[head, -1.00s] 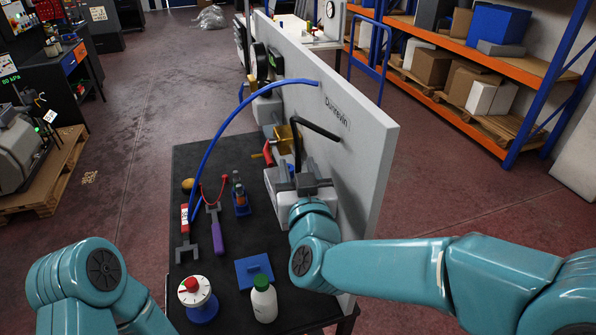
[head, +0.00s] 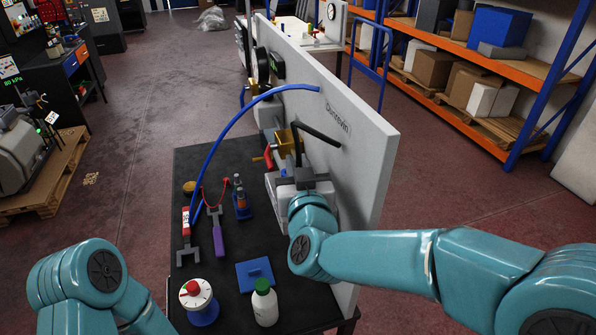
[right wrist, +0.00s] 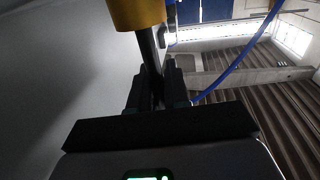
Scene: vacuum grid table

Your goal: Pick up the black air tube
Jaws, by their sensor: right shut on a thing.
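The black air tube (head: 318,133) runs from the grey panel, bends, and hangs down in front of it. My right gripper (head: 301,172) is shut on the hanging lower part of the tube. In the right wrist view the tube (right wrist: 151,58) passes between the dark fingers of the gripper (right wrist: 154,88), below a yellow part. The tube's lower end is hidden by the gripper. My left arm shows at the lower left of the head view, but its gripper is out of view.
A blue tube (head: 232,122) arches from the panel (head: 372,165) over the dark table. A brass-yellow fitting (head: 285,141) is close behind the black tube. Tools, a white-and-red dial (head: 196,293), a blue block (head: 255,274) and a green-capped bottle (head: 264,303) stand left of my right arm.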

